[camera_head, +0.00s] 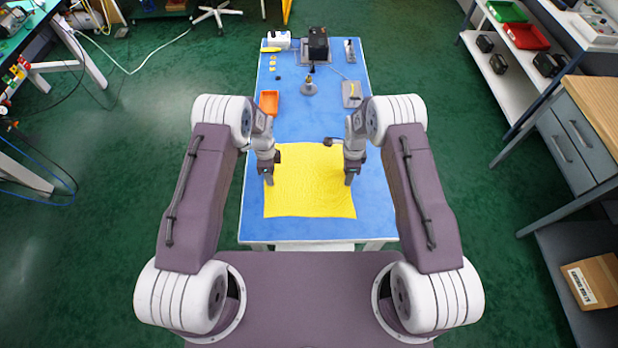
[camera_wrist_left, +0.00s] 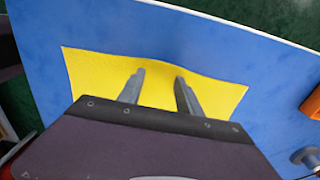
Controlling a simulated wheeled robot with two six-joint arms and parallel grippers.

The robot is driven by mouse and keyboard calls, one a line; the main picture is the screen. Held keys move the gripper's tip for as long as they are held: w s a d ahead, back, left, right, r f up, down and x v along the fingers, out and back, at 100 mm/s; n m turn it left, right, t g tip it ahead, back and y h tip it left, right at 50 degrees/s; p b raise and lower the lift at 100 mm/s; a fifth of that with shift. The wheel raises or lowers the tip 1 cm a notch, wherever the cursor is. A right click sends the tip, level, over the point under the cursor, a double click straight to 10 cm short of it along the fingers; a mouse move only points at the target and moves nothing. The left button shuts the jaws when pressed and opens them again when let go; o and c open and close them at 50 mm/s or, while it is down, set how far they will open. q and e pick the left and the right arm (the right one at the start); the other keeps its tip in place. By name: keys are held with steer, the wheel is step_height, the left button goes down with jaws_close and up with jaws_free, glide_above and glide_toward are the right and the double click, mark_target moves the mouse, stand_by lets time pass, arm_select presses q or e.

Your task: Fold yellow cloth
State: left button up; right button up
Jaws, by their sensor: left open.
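The yellow cloth (camera_head: 310,190) lies spread out on the near part of the blue table, slightly wrinkled. My left gripper (camera_head: 268,182) is at the cloth's left side, pointing down. In the left wrist view its two fingers (camera_wrist_left: 157,88) are apart with yellow cloth (camera_wrist_left: 215,92) below and between them, and the cloth edge bulges slightly beyond the fingertips. Whether the fingers touch the cloth is unclear. My right gripper (camera_head: 348,182) points down at the cloth's right side; its fingers are too small to tell open from shut.
The blue table top (camera_head: 330,120) is bare just beyond the cloth. An orange tray (camera_head: 268,102) stands at the left edge. A black device (camera_head: 318,45), a white box (camera_head: 275,40) and a small metal part (camera_head: 309,88) stand farther back. A drawer cabinet (camera_head: 575,140) is at the right.

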arm_select(q)
steer(key=shift+f, duration=0.15)
steer(key=shift+c, duration=0.4)
arm_select(e)
steer(key=shift+f, duration=0.15)
steer(key=shift+c, duration=0.4)
arm_select(q)
jaws_close()
arm_select(e)
jaws_close()
